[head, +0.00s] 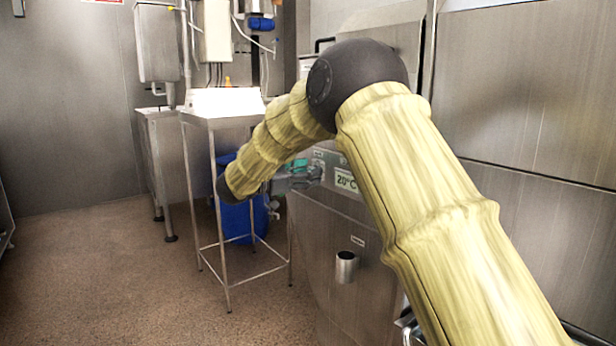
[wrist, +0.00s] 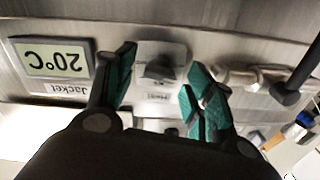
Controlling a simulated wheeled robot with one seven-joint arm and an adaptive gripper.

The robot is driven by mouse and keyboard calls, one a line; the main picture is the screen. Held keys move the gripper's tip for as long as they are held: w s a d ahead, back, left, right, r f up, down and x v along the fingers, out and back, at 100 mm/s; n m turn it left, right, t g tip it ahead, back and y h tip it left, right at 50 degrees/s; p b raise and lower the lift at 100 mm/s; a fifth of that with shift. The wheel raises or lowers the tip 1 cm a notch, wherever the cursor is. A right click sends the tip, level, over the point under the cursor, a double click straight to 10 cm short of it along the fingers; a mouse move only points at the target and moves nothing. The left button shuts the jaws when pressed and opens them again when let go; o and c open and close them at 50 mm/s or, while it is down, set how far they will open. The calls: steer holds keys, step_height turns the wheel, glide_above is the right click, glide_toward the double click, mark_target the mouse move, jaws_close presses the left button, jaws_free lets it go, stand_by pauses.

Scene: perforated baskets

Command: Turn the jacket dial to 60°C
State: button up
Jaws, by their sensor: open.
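A grey dial knob (wrist: 160,68) on a light plate shows in the wrist view, which sees the panel upside down. The display (wrist: 52,60) beside it reads 20°C, with a "Jacket" label under it. My gripper (wrist: 163,75) is open, with teal fingers on either side of the knob. I cannot tell whether they touch it. In the head view my gripper (head: 301,169) is at the panel, left of the display, and the knob cannot be made out there.
A pipe fitting (wrist: 250,77) sticks out of the panel beside the fingers. A steel stand (head: 213,185) and a blue drum (head: 240,222) stand left of the steel vessel (head: 325,240).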

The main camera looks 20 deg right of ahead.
steer(key=shift+w+d, duration=0.1)
steer(key=shift+d, duration=0.2)
steer(key=shift+c, duration=0.4)
steer(key=c, duration=0.9)
steer(key=shift+c, duration=0.2)
steer(key=shift+m, duration=0.4)
steer(key=shift+f+m, duration=0.1)
steer(key=shift+m, duration=7.1)
